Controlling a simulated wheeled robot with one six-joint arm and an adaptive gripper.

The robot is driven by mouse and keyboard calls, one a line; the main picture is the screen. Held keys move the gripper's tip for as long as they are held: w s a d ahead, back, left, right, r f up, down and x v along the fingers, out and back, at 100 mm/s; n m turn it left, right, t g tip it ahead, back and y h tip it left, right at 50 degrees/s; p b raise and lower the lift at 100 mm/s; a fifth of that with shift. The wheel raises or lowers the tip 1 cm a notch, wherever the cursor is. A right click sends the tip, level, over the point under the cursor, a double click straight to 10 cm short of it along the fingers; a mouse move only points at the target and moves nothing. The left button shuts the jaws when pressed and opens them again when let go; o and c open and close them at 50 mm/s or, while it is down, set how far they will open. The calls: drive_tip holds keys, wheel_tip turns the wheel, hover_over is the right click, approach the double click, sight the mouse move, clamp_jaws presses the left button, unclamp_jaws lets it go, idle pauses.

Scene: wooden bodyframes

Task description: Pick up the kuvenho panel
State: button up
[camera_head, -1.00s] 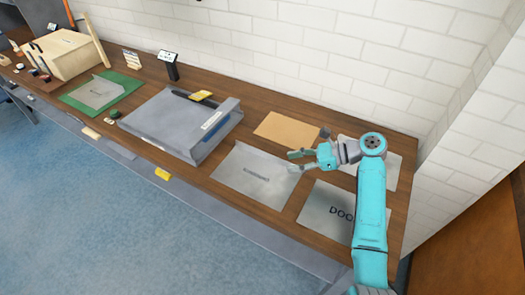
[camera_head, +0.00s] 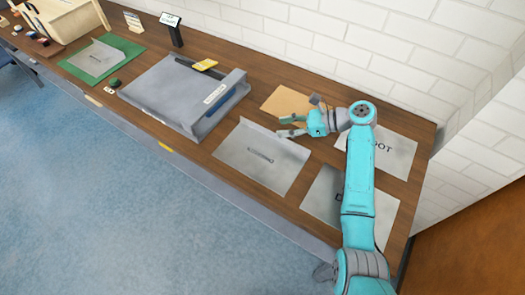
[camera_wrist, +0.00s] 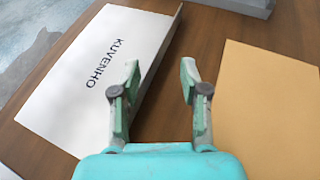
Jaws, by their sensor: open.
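The kuvenho panel is a light grey sheet (camera_head: 245,163) with a raised flange along its far edge, lying on the wooden bench. In the wrist view its printed name reads clearly on the pale panel (camera_wrist: 75,95), left of my fingers. My gripper (camera_head: 290,127) is open and empty, just beyond the flanged edge in the head view. In the wrist view my gripper (camera_wrist: 158,85) points down with its left finger overlapping the panel's flange edge and its right finger over bare wood. I cannot tell whether a finger touches the panel.
A tan sheet (camera_head: 287,104) lies close behind my gripper. Grey lettered sheets (camera_head: 398,150) lie to the right, partly behind my arm. A large grey tray-like box (camera_head: 170,97) stands to the left, with a white wall behind. Narrow strips of wood separate the sheets.

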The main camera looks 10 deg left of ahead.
sight(272, 137)
drive_tip(key=x, duration=0.4)
drive_tip(key=shift+s+a, duration=0.25)
drive_tip(key=shift+a, duration=0.1)
clamp_jaws()
